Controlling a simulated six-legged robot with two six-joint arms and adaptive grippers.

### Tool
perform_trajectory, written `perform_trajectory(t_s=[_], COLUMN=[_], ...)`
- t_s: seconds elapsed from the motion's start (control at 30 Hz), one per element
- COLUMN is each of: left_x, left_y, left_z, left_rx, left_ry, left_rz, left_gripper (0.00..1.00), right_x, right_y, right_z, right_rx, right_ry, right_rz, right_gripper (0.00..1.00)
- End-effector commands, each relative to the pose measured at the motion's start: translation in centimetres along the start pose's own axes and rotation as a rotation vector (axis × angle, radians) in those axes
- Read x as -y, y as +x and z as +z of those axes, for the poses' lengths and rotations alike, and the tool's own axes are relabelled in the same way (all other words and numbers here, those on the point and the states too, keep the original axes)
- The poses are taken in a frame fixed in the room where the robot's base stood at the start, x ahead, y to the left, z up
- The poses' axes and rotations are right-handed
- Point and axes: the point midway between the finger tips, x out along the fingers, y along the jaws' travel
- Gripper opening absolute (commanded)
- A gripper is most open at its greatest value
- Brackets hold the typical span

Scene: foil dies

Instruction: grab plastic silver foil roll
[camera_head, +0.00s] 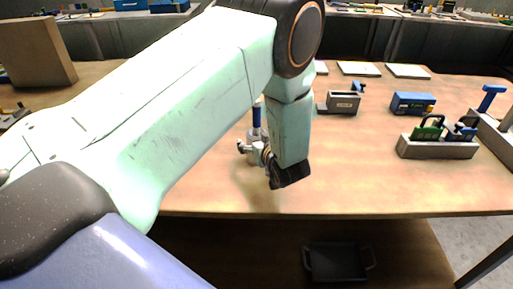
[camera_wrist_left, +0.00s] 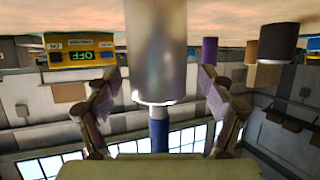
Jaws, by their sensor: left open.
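A silver foil roll (camera_wrist_left: 157,50) with a blue core end (camera_wrist_left: 159,130) fills the middle of the left wrist view. It stands between the two spread fingers of my left gripper (camera_wrist_left: 160,85); contact cannot be made out. In the head view the roll's blue end (camera_head: 257,122) sticks up above the table beside my forearm, and most of its silver body is hidden. My left gripper (camera_head: 256,152) is open at the roll near the table's front edge, partly covered by my wrist. My right gripper is not in view.
The wooden table (camera_head: 370,185) is clear at front right. A grey holder with tools (camera_head: 437,150), a blue box (camera_head: 412,103) and a grey bin (camera_head: 343,102) stand farther right. A dark tray (camera_head: 338,262) lies below the table. A yellow box (camera_wrist_left: 80,50) shows in the wrist view.

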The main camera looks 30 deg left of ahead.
Motion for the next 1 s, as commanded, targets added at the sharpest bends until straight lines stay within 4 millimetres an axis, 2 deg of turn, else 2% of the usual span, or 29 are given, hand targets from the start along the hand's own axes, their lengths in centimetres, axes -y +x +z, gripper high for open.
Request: perform_trajectory(t_s=[0.13, 0.4, 1.0], left_x=[-0.05, -0.16, -0.13], left_y=[1.33, 1.47, 1.45], left_z=[-0.04, -0.1, -0.02], left_rx=[-0.001, -0.001, 0.0], left_ry=[-0.001, 0.001, 0.001], left_rz=[0.001, 0.003, 0.002], left_gripper=[0.82, 0.8, 0.29], right_x=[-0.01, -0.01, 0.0], right_y=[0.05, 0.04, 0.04], right_z=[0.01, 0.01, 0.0], right_rx=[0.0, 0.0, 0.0], right_ry=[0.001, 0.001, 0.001], right_rz=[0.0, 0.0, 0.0], right_gripper=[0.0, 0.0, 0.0])
